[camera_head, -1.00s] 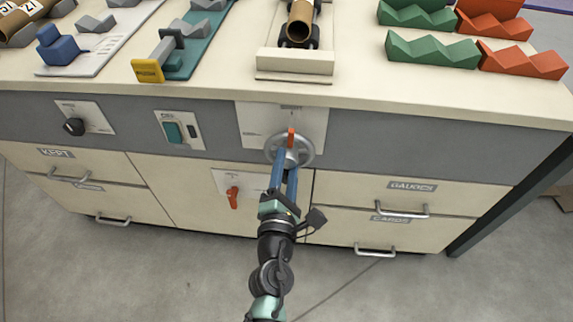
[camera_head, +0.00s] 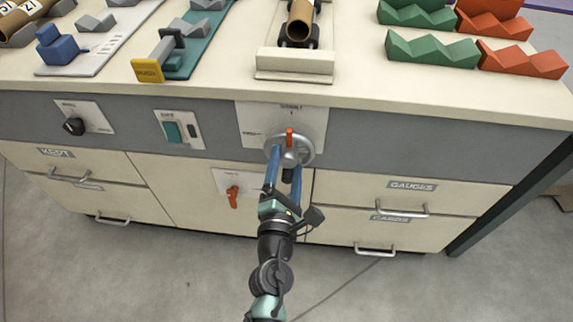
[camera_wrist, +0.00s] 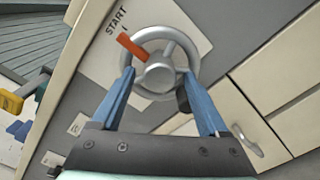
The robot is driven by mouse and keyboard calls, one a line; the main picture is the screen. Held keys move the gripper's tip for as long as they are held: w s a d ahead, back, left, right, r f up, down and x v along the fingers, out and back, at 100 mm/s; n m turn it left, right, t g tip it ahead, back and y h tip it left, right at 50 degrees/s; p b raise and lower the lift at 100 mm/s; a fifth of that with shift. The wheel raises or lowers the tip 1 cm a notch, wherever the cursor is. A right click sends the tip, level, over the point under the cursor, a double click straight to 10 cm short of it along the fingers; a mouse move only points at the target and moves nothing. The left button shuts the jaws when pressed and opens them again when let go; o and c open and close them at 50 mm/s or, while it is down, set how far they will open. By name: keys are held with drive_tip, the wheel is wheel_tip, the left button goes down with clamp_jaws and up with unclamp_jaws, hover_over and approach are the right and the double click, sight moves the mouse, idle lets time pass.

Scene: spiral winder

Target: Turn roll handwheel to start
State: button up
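The silver roll handwheel (camera_head: 306,152) is on a pale plate (camera_head: 257,118) on the bench front. It also shows in the wrist view (camera_wrist: 158,76). Its red pointer (camera_head: 289,138) stands nearly upright in the head view. In the wrist view the pointer (camera_wrist: 131,47) points roughly toward the START mark (camera_wrist: 117,20). A dark grip (camera_wrist: 183,101) shows low on the wheel beside the inner side of the right finger. My gripper (camera_head: 284,164) is at the wheel's lower part. In the wrist view its blue fingers (camera_wrist: 158,80) are spread, with a gap between them.
A red switch (camera_head: 233,196) is just left of my gripper. A teal switch (camera_head: 172,132) and a black knob (camera_head: 74,126) are farther left. Drawers with protruding handles (camera_head: 403,210) are below right. A brown tube (camera_head: 300,20) rests in a holder on the bench above.

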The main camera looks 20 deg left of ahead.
drive_tip(key=b+v, duration=0.2)
drive_tip(key=v, duration=1.1)
idle(0.4)
drive_tip(key=w+d+r+m+t+h, duration=0.2)
drive_tip(key=w+d+r+m, duration=0.15)
drive_tip(key=r+m, duration=0.55)
drive_tip(key=w+d+r+m+t+h, duration=0.2)
drive_tip(key=d+r+m+h, duration=0.15)
drive_tip(key=r, duration=0.95)
drive_tip(key=w+d+r+m+t+h, duration=0.2)
drive_tip(key=w+d+r+m+t, duration=0.15)
drive_tip(key=r+m, duration=0.6)
drive_tip(key=s+d+r+m+t+y, duration=0.1)
drive_tip(key=s+r+m, duration=0.25)
drive_tip(key=r, duration=0.65)
drive_tip(key=s+d+r+m+t+y, duration=0.1)
drive_tip(key=s+r+m+t, duration=0.3)
drive_tip(key=r, duration=0.6)
wheel_tip(320, 180, up, 30)
drive_tip(key=g+p, duration=0.2)
drive_tip(key=p, duration=2.7)
drive_tip(key=shift+s+n+p, duration=0.35)
drive_tip(key=shift+s+n, duration=0.1)
